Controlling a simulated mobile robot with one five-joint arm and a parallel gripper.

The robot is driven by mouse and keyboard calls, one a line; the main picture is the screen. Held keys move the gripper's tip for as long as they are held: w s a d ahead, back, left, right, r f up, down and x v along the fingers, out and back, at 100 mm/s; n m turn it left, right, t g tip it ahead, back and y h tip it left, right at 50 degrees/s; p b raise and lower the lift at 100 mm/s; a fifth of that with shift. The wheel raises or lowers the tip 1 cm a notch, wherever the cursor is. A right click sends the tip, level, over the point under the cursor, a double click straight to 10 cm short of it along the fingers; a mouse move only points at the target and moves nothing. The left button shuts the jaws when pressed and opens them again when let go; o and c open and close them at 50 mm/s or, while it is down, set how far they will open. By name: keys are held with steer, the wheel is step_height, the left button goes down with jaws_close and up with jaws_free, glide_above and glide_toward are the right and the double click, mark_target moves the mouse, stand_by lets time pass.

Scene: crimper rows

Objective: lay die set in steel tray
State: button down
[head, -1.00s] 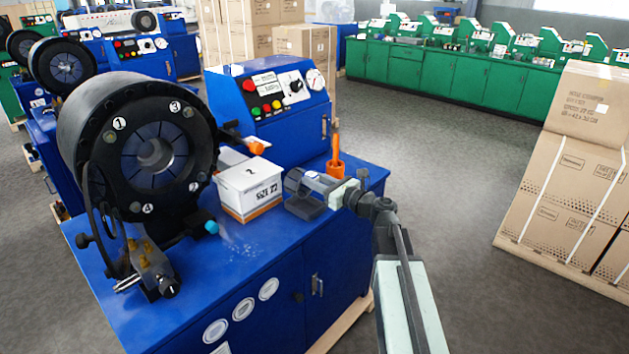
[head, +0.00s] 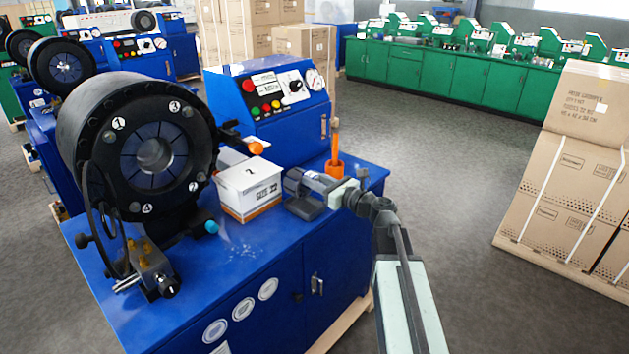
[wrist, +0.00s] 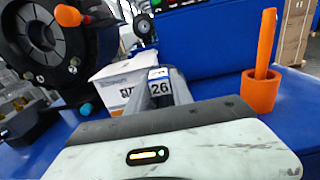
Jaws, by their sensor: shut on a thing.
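My gripper (head: 303,190) is above the right part of the blue bench, right of a white box. It is shut on the die set (wrist: 160,88), a small grey piece with a label reading 26 in the wrist view, between my two grey fingers. In the head view the fingers mostly hide the die set. A dark grey block shape shows just under my gripper, and I cannot tell whether it is a finger or the steel tray. No steel tray is clearly seen in either view.
The white box (head: 249,190) stands close left of my gripper. An orange cup with an orange stick (head: 335,167) is close behind it. The black crimper head (head: 140,150) fills the bench's left, and a blue control box (head: 270,100) stands behind. The front middle bench top is clear.

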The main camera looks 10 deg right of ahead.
steer(key=shift+f+b, duration=1.9)
steer(key=shift+b, duration=0.05)
steer(key=c, duration=1.1)
jaws_free()
steer(key=shift+o, duration=0.3)
steer(key=shift+s, duration=0.1)
steer(key=v, duration=0.7)
steer(key=shift+s+d, duration=0.3)
